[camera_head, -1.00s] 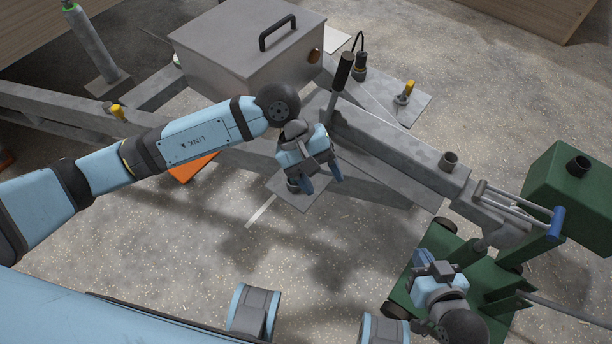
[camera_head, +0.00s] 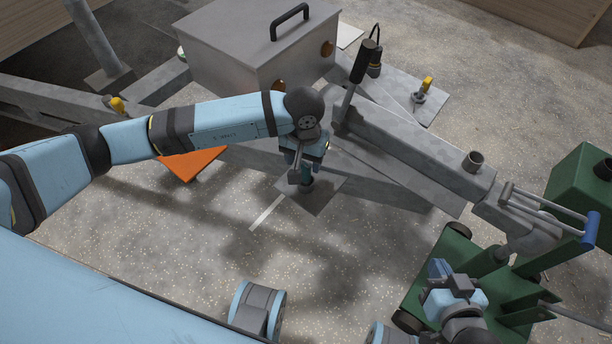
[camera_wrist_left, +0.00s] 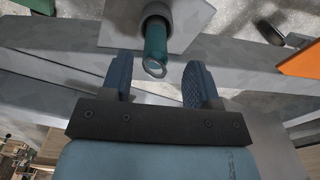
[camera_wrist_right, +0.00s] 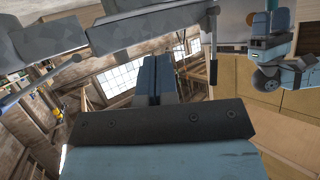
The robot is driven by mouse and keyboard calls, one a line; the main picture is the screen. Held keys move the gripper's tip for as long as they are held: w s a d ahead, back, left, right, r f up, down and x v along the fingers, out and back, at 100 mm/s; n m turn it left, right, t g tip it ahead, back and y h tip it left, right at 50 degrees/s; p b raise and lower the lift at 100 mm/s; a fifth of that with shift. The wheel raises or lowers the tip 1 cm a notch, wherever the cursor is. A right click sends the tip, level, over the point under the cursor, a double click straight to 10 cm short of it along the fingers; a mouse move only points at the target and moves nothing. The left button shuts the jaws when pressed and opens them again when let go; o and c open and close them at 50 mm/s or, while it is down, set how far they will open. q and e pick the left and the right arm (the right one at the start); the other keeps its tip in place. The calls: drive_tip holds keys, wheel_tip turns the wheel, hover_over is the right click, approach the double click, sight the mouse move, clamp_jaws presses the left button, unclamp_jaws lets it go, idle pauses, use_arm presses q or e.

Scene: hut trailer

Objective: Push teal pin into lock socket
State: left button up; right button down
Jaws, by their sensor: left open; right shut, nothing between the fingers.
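The teal pin (camera_wrist_left: 156,40) with a metal ring at its end sits partly in the round grey lock socket (camera_wrist_left: 156,12) on a grey plate in the left wrist view. How deep it sits is hard to tell. My left gripper (camera_wrist_left: 158,78) is open, its blue fingers on either side of the line of the pin, with the ring just ahead of the gap and apart from both fingers. In the head view my left gripper (camera_head: 304,178) is over the plate (camera_head: 325,190) and largely hides the pin and socket. My right gripper (camera_wrist_right: 157,80) is shut and empty; its wrist (camera_head: 452,285) shows at lower right.
A grey box with a black handle (camera_head: 260,45) stands on the trailer frame. A grey beam (camera_head: 410,145) runs right to a green wheeled base (camera_head: 430,285) and green box (camera_head: 580,180). An orange plate (camera_head: 192,162) lies left of my left gripper. Speckled floor in front is clear.

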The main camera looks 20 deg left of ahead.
sight(306, 167)
use_arm(q)
drive_tip(key=f, duration=0.2)
drive_tip(key=f+b, duration=0.1)
drive_tip(key=shift+s+d+f, duration=0.25)
drive_tip(key=shift+d+f, duration=0.05)
drive_tip(key=shift+f, duration=0.75)
clamp_jaws()
use_arm(e)
drive_tip(key=shift+w+a+r+t+y, duration=0.15)
drive_tip(key=shift+w+a+r+t, duration=0.1)
drive_tip(key=shift+r, duration=0.15)
drive_tip(key=shift+w+a+r+t+y, duration=0.15)
drive_tip(key=shift+a+r, duration=0.05)
drive_tip(key=shift+r, duration=0.2)
